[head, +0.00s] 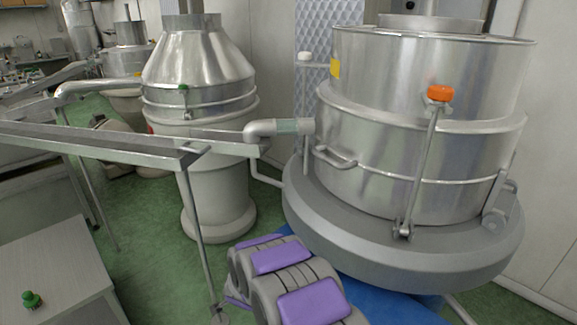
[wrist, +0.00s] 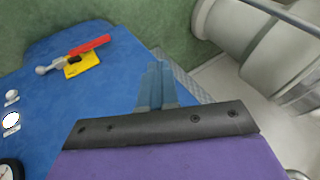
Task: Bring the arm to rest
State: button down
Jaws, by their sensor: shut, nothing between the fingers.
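My gripper (wrist: 157,70) shows in the wrist view as narrow blue-grey fingers beyond a dark bar and a purple pad. The fingers are together with nothing between them. They are over the edge of a blue surface (wrist: 90,100) and I see no contact. In the head view my arm with purple pads is at the bottom middle, low and in front of the round steel vat (head: 420,130). I cannot make out the fingertips there.
A red-handled valve (wrist: 88,46) with a yellow tag lies on the blue surface. The vat carries an orange-knobbed lever (head: 423,150). A metal trough (head: 90,140) crosses at left. A grey bench (head: 60,265) holds a green knob (head: 32,299). Green floor (head: 150,240) lies between.

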jog(key=s+d+r+n+g+y, duration=0.1)
jog(key=s+d+r+n+g, duration=0.15)
jog(key=s+d+r, duration=0.4)
jog(key=s+d+r+n+g+y, duration=0.1)
jog(key=s+d+r+n+g, duration=0.2)
jog(key=s+r, duration=0.65)
jog(key=s+d+r+n+g+h, duration=0.1)
jog(key=s+d+r, duration=0.2)
jog(key=s+d, duration=0.3)
jog(key=s+d+r+n+g+h, duration=0.1)
jog(key=s+d+r, duration=0.2)
jog(key=s, duration=0.9)
jog(key=s+d+r+n+g+h, duration=0.1)
jog(key=s+d+r+h, duration=0.1)
jog(key=s+d, duration=0.7)
jog(key=shift+s+d+r+g, duration=0.35)
jog(key=shift+d+r, duration=0.05)
jog(key=shift+d, duration=0.2)
jog(key=shift+w, duration=0.1)
